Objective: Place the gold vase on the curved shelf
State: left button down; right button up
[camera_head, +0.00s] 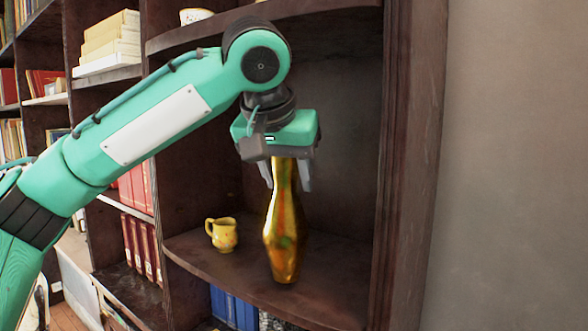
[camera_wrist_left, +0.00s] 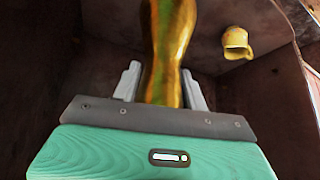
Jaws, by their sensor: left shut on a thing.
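The gold vase (camera_head: 284,236) is tall, shiny and upright in the head view, over the curved shelf (camera_head: 335,290). Its base appears at or just above the shelf surface; I cannot tell whether it touches. My left gripper (camera_head: 288,180) comes from above and is shut on the vase's neck. In the left wrist view the vase (camera_wrist_left: 170,50) runs between the two pale fingers of the gripper (camera_wrist_left: 162,88). The top of the vase is hidden by the gripper. My right gripper is in neither view.
A yellow mug (camera_head: 222,234) stands on the same shelf, left of the vase; it also shows in the left wrist view (camera_wrist_left: 236,43). The bookcase's side panel (camera_head: 408,160) rises at the right. Blue books (camera_head: 233,308) sit below the shelf. Free shelf room lies right of the vase.

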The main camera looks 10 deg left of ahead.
pick_arm(q)
jog(key=w, duration=0.1)
jog(key=w+p, duration=0.1)
jog(key=w, duration=0.1)
jog(key=shift+w+d+r+p, duration=0.2)
jog(key=shift+w+r+p, duration=0.1)
jog(key=shift+p, duration=0.1)
jog(key=shift+s+a+f+p, duration=0.1)
jog(key=shift+f+p, duration=0.05)
jog(key=shift+f, duration=0.35)
jog(key=shift+s+f+p, duration=0.1)
jog(key=shift+f+p, duration=0.05)
jog(key=shift+f, duration=0.6)
jog(key=c, duration=0.7)
grip_release()
jog(key=shift+w, duration=0.15)
jog(key=shift+c, duration=0.2)
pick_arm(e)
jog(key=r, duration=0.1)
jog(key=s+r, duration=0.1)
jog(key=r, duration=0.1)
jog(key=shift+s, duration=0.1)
pick_arm(q)
jog(key=shift+r, duration=0.15)
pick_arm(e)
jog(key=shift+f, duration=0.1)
